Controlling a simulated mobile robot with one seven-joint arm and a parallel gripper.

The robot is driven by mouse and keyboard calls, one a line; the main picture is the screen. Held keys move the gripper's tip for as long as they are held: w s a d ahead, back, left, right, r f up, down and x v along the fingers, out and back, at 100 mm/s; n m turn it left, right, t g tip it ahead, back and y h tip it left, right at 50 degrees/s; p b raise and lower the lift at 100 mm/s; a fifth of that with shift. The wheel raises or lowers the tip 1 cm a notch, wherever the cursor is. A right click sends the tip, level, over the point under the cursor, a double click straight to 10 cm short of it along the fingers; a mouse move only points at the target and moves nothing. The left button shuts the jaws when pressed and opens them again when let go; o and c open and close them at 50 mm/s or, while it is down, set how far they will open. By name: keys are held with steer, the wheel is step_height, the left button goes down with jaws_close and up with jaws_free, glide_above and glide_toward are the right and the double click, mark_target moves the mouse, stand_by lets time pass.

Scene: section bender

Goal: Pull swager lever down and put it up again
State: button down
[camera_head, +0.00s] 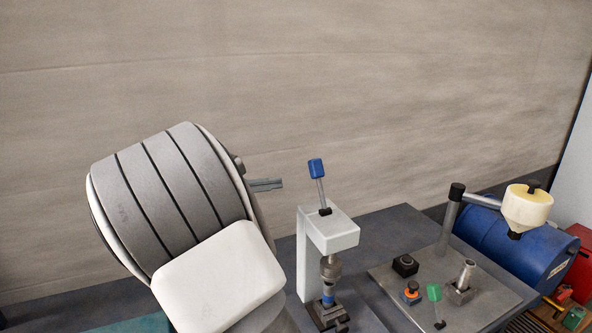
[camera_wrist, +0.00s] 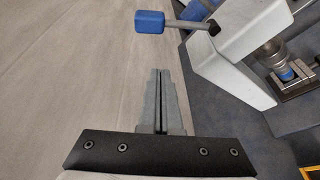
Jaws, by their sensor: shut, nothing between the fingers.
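The swager (camera_head: 333,232) is a pale grey press on the dark bench. Its lever (camera_head: 320,187) sticks up from the top with a blue handle (camera_head: 316,168), leaning slightly left. In the wrist view the blue handle (camera_wrist: 150,22) shows at the top, ahead of the fingers, with the press body (camera_wrist: 235,50) to the right. My gripper (camera_head: 280,184) is left of the lever, at about handle height in the head view, and apart from it. In the wrist view the gripper fingers (camera_wrist: 160,75) lie together with nothing between them.
A blue drum (camera_head: 500,245) lies behind. The wall (camera_head: 400,100) is behind the bench.

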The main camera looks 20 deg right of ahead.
mark_target(320, 186)
steer(key=shift+w+a+r+n+h, duration=0.3)
steer(key=shift+w+a+h, duration=0.1)
steer(key=shift+w+a, duration=0.2)
steer(key=d+p, duration=0.2)
steer(key=d, duration=0.7)
steer(key=shift+d+r, duration=0.15)
steer(key=shift+d, duration=0.15)
steer(key=shift+s, duration=0.15)
